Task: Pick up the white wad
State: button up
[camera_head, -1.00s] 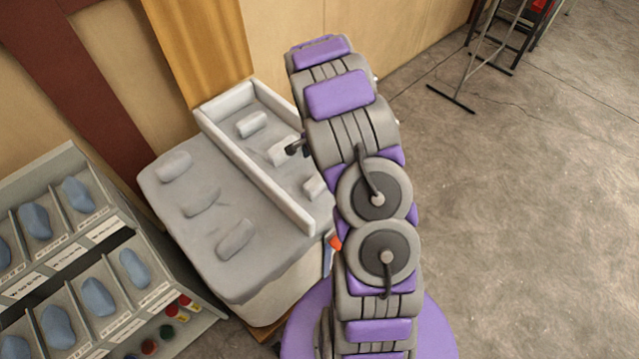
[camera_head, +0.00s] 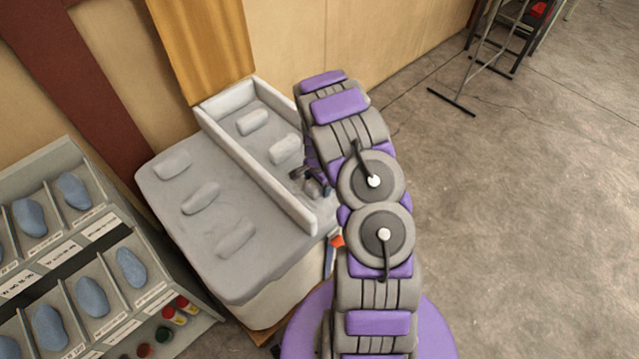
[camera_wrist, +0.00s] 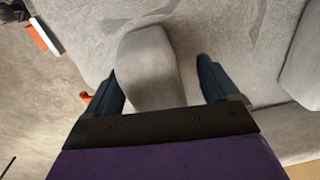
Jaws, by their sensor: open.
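Pale wads lie in a long tray (camera_head: 262,180) with raised walls. One wad (camera_head: 252,122) is at its far end and another (camera_head: 285,149) lies nearer. My gripper (camera_head: 309,184) is low at the near end of the tray, partly hidden by my arm. In the wrist view a pale grey-white wad (camera_wrist: 150,62) lies between the two dark blue fingers of my open gripper (camera_wrist: 160,78). Gaps show on both sides of it, wider on the right. Its lower end is hidden by the gripper body.
The tray stands on a grey block (camera_head: 205,255), where three more wads (camera_head: 173,165) lie left of the tray. A shelf (camera_head: 130,305) with several blue pieces stands at left. A wall is behind; open floor (camera_head: 520,220) is at right.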

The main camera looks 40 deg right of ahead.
jog(key=shift+d+f, duration=0.25)
jog(key=shift+d, duration=0.65)
jog(key=shift+c, duration=1.2)
jog(key=shift+a+r, duration=0.15)
jog(key=shift+a, duration=0.6)
jog(key=c, duration=0.6)
jog(key=shift+d, duration=0.15)
jog(key=c, duration=0.3)
jog(key=shift+d, duration=0.45)
jog(key=shift+c, duration=0.2)
jog(key=shift+a+r, duration=0.15)
jog(key=shift+r, duration=0.2)
notch_tip(320, 180, up, 19)
jog(key=p, duration=0.6)
jog(key=shift+a+r, duration=0.1)
